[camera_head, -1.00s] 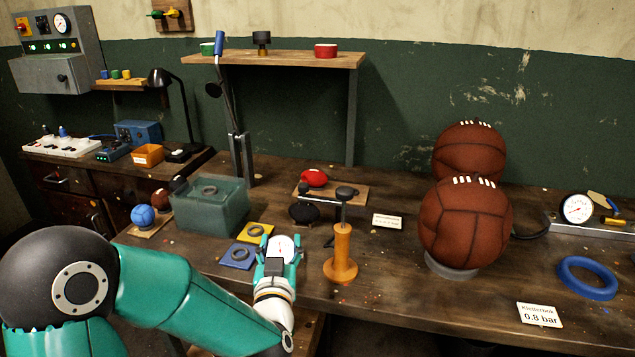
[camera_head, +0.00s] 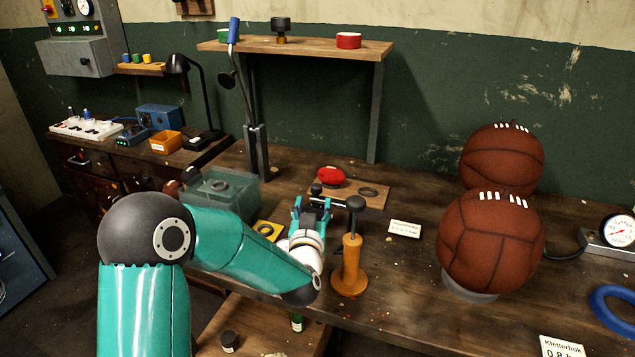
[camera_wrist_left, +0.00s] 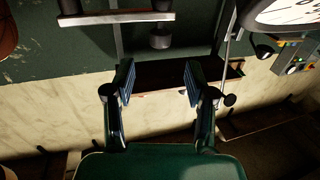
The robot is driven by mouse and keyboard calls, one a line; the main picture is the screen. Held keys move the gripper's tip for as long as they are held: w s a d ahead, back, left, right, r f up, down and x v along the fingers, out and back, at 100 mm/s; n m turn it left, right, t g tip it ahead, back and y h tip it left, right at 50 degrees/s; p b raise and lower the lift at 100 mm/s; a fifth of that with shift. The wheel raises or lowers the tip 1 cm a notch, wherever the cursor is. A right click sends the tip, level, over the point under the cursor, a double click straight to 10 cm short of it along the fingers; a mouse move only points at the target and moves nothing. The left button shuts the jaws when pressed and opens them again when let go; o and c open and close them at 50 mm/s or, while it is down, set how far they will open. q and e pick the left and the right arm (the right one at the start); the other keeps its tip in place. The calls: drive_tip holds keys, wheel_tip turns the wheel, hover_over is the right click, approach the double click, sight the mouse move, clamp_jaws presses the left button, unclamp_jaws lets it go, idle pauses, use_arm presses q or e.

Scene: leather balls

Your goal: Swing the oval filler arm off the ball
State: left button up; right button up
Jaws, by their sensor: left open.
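An orange wooden post (camera_head: 350,265) with a black oval knob (camera_head: 356,203) on top stands on the bench in the head view. I take it for the filler stand; its side arm is mostly hidden behind my left gripper. My left gripper (camera_head: 313,203) is open, just left of the post. A small dark piece shows near its fingertips; I cannot tell if it is the arm's end. The black oval ball is hidden. In the left wrist view, the open fingers (camera_wrist_left: 160,78) have nothing visible between them. My right gripper is out of view.
A red oval ball (camera_head: 331,176) rests on a wooden board (camera_head: 378,200) behind the gripper. A translucent green box (camera_head: 222,190) stands left, two brown leather balls (camera_head: 490,245) right.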

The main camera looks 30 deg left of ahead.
sight(316, 189)
use_arm(q)
drive_tip(key=p+x, duration=0.1)
drive_tip(key=x, duration=0.7)
drive_tip(key=shift+w+a+p, duration=0.1)
drive_tip(key=shift+w+p, duration=0.2)
drive_tip(key=shift+p, duration=0.1)
clamp_jaws()
